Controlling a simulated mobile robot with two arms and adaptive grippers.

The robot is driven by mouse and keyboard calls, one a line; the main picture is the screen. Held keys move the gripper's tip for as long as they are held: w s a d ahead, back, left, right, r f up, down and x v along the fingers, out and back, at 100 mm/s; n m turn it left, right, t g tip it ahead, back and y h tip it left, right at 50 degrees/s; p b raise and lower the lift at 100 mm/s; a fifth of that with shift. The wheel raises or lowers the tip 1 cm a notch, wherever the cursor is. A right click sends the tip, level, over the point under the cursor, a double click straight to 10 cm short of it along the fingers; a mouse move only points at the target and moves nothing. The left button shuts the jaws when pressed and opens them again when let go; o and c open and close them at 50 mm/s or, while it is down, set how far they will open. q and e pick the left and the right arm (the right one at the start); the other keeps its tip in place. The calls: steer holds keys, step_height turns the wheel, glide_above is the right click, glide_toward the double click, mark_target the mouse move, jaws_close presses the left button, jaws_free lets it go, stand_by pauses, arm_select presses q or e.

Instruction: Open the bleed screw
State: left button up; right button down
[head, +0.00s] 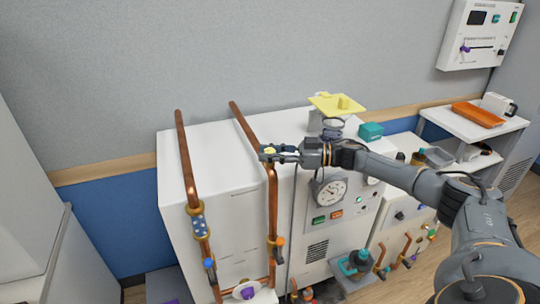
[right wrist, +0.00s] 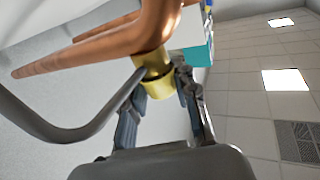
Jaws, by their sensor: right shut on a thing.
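The bleed screw appears as a brass fitting (right wrist: 157,76) on the copper pipe (right wrist: 110,45) in the right wrist view. In the head view a small yellow-brass part (head: 269,150) shows at my right gripper (head: 278,154), on the right-hand vertical pipe. My right gripper's fingers (right wrist: 170,84) are shut on the brass fitting, one on either side. The fingers hide part of the fitting, and I cannot tell how far it is turned. My left gripper is out of view.
The pipe (head: 272,200) runs down the front of a white cabinet (head: 228,160). Another copper pipe (head: 185,155) stands to the left. A gauge (head: 329,190) sits below my right forearm. A grey hose (right wrist: 75,130) passes close to the fitting.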

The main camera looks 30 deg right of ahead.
stand_by(0.4)
steer(key=c, duration=1)
jaws_free()
steer(key=v, duration=1.2)
steer(key=shift+w, duration=0.15)
steer(key=shift+d, duration=0.1)
